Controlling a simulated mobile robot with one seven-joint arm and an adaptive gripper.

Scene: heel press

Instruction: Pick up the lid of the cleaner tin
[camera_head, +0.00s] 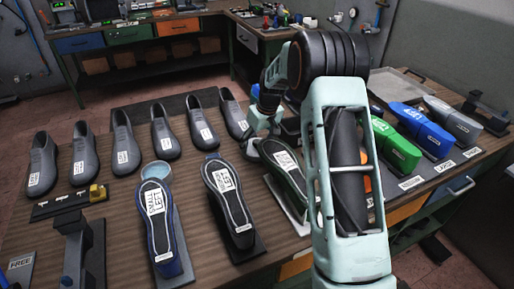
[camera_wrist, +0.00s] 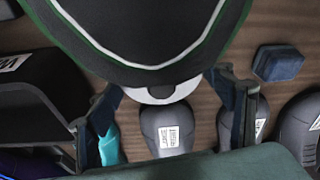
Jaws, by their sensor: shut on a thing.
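In the head view a light blue round tin (camera_head: 157,170) stands behind the blue-edged upturned shoe; that shoe hides part of it. My gripper (camera_head: 258,140) is beyond the green-edged upturned shoe (camera_head: 285,165), and its fingertips cannot be made out there. In the wrist view my gripper (camera_wrist: 168,88) has one finger on each side of a pale round piece (camera_wrist: 176,92) with a dark middle. It looks like the lid, gripped at its sides, but the large dark sole (camera_wrist: 130,40) cuts off its upper part.
Several grey shoes (camera_head: 162,132) line the back of the wooden bench. Upturned shoes with a blue edge (camera_head: 160,225) and a black edge (camera_head: 228,195) stand in front. Green (camera_head: 396,147) and blue (camera_head: 418,122) blocks are at right. A dark blue block (camera_wrist: 278,63) lies near my right finger.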

